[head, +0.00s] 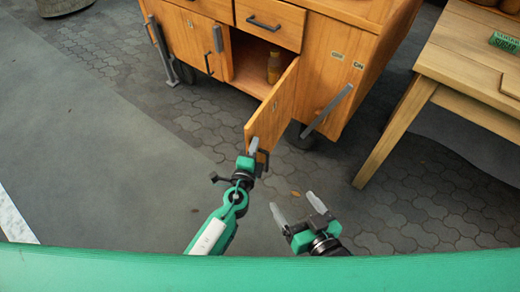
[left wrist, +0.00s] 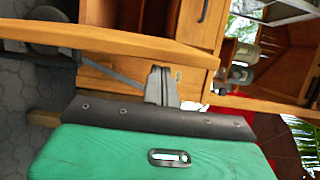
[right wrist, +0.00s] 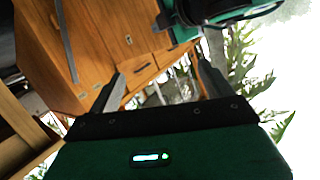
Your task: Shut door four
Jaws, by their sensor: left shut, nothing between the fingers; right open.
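A wooden cabinet (head: 325,65) stands at the top of the head view. One of its lower doors (head: 272,108) is swung open toward me; the mark on it is too small to read. Its edge (left wrist: 110,40) runs close across the left wrist view. My left gripper (head: 254,146) is shut and empty at the door's free lower end, by the dark handle (head: 263,157); I cannot tell whether it touches. It also shows in the left wrist view (left wrist: 162,85). My right gripper (head: 295,204) is open and empty, below and right of the door.
A yellowish bottle (head: 274,67) stands inside the open compartment. Another lower door (head: 186,42) to the left looks closed, and a drawer (head: 268,22) above is closed. A wooden table (head: 445,75) stands at right. The paved floor (head: 170,130) left of the door is clear.

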